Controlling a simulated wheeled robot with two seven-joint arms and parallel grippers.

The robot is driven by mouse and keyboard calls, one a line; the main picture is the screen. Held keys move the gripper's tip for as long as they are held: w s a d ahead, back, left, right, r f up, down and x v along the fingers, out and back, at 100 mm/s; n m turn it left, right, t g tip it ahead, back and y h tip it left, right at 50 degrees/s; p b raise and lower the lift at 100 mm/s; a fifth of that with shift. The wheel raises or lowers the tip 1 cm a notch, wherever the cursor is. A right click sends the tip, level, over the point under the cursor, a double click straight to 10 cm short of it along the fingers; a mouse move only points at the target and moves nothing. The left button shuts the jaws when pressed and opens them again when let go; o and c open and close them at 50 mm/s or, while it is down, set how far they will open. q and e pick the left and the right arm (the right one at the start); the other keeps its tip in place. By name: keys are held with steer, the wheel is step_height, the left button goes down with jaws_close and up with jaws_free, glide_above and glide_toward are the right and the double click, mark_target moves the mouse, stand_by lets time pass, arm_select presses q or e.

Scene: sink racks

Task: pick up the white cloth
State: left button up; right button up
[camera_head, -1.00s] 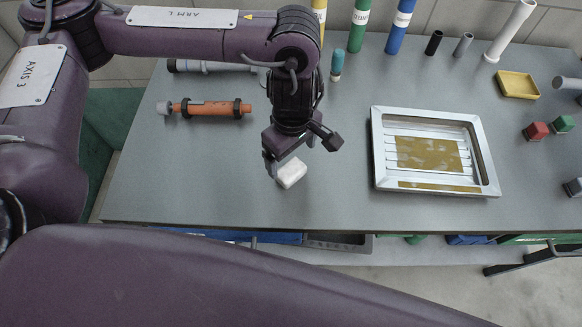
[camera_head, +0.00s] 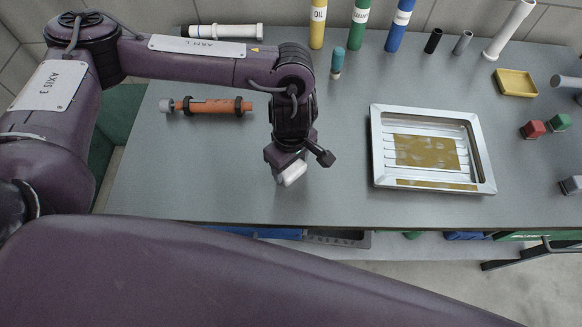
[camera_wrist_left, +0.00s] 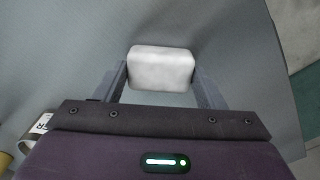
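The white cloth (camera_head: 294,173) is a small, pale, rounded block near the front of the grey table. My left gripper (camera_head: 300,168) is down at it, with its fingers spread around it. In the left wrist view the cloth (camera_wrist_left: 161,68) lies between the two fingertips of my left gripper (camera_wrist_left: 160,78), one finger close on each side. The fingers look open, with very narrow gaps; firm contact is not visible. In the head view the gripper covers part of the cloth. My right gripper is not in view.
A metal tray (camera_head: 376,160) stands right of the gripper. An orange tube (camera_head: 215,106) lies to the left and a white tube (camera_head: 222,31) behind it. A teal-capped bottle (camera_head: 337,62) stands behind the gripper. The table between cloth and tray is clear.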

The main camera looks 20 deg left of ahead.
mark_target(291, 167)
arm_select(q)
steer(key=c, duration=0.5)
steer(key=shift+o, duration=0.2)
steer(key=shift+r, duration=0.1)
step_height(291, 167, up, 20)
steer(key=shift+b, duration=0.3)
steer(key=o, duration=0.5)
steer(key=c, duration=0.3)
